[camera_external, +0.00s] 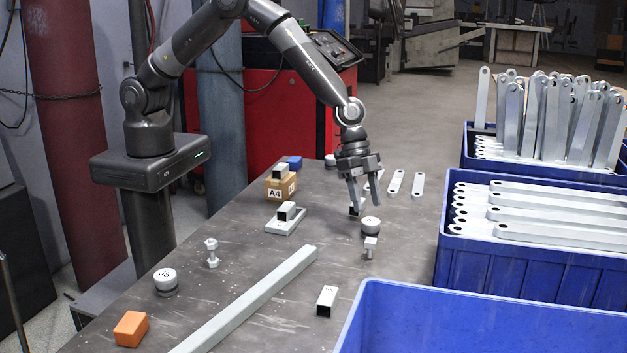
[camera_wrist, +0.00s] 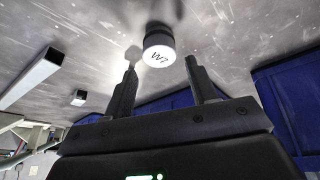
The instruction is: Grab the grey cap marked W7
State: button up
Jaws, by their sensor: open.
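The W7 cap (camera_wrist: 158,52) has a pale round top over a dark lower part and stands on the table in the wrist view, its mark readable. In that view my gripper (camera_wrist: 160,68) is open, with a finger on either side below the cap and nothing between them. In the external view my gripper (camera_external: 358,207) points down, just behind and left of a pale-topped cap (camera_external: 370,225), which looks like the same one; its mark is not readable there.
A small bolt-like piece (camera_external: 370,247) stands close in front of that cap. Another marked cap (camera_external: 165,277) is at front left. A long bar (camera_external: 250,300), a square tube (camera_external: 326,301) and an orange block (camera_external: 131,329) lie nearby. Blue bins (camera_external: 480,262) line the right side.

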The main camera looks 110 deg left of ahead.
aim_at(370, 220)
jog(key=shift+x, duration=3.25)
jog(key=shift+c, duration=0.3)
jog(key=c, duration=0.7)
jog(key=shift+r, duration=0.1)
